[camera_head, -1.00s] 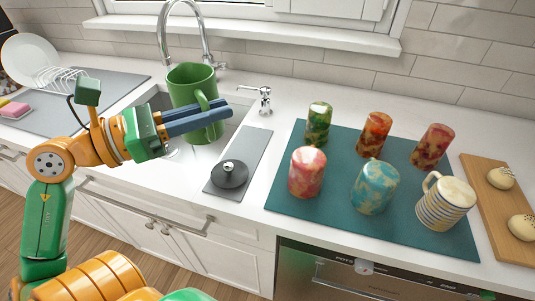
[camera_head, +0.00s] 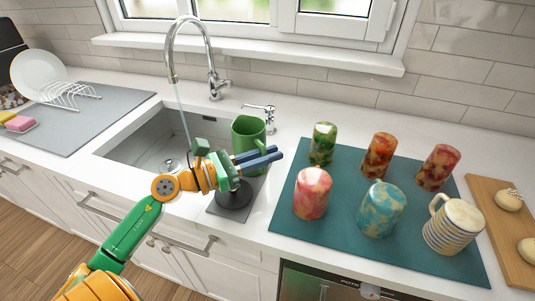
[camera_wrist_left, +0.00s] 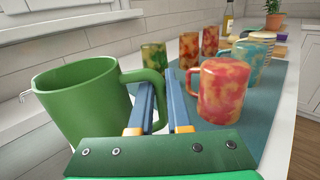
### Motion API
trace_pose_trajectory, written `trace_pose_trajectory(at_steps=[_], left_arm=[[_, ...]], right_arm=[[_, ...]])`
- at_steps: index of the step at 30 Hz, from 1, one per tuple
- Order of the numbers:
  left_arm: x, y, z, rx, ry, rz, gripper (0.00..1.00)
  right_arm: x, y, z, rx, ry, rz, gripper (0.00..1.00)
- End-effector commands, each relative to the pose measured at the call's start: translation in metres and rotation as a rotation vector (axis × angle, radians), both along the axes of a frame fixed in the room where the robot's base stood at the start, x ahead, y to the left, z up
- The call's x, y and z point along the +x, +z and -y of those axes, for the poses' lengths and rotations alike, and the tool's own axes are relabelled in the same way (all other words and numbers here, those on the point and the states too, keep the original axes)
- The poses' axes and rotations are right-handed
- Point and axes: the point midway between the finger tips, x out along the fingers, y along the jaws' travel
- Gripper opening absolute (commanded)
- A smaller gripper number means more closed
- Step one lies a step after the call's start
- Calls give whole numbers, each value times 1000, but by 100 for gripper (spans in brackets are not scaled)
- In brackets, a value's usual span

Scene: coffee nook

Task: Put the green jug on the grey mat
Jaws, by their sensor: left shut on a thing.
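The green jug (camera_head: 247,132) is upright at the right edge of the sink, by the far end of the small grey mat (camera_head: 221,209). My left gripper (camera_head: 277,156) is shut on the jug's handle. In the left wrist view, the jug (camera_wrist_left: 78,100) is left of the fingers (camera_wrist_left: 158,88), with its handle between them. The gripper hides the jug's base in the head view, so I cannot tell whether it touches the mat. My right gripper is out of view.
The sink (camera_head: 135,150) and faucet (camera_head: 213,75) are left of the jug, and a soap dispenser (camera_head: 270,118) is behind. A teal mat (camera_head: 335,225) with several mugs and cups lies right. A larger grey mat (camera_head: 110,110) with a dish rack (camera_head: 70,95) is far left.

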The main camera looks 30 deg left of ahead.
Motion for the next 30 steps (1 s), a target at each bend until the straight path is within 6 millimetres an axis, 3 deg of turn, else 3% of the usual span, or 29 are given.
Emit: trace_pose_trajectory(at_steps=[2,3,6,17,30], left_arm=[[0,-4,0,0,0,1,0],[0,-3,0,0,0,0,24],[0,-2,0,0,0,0,46],[-2,1,-1,-1,0,-1,46],[-71,-5,-45,-2,4,-1,46]], right_arm=[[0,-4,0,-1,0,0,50],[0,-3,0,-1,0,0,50],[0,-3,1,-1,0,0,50],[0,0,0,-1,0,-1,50],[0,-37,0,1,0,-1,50]])
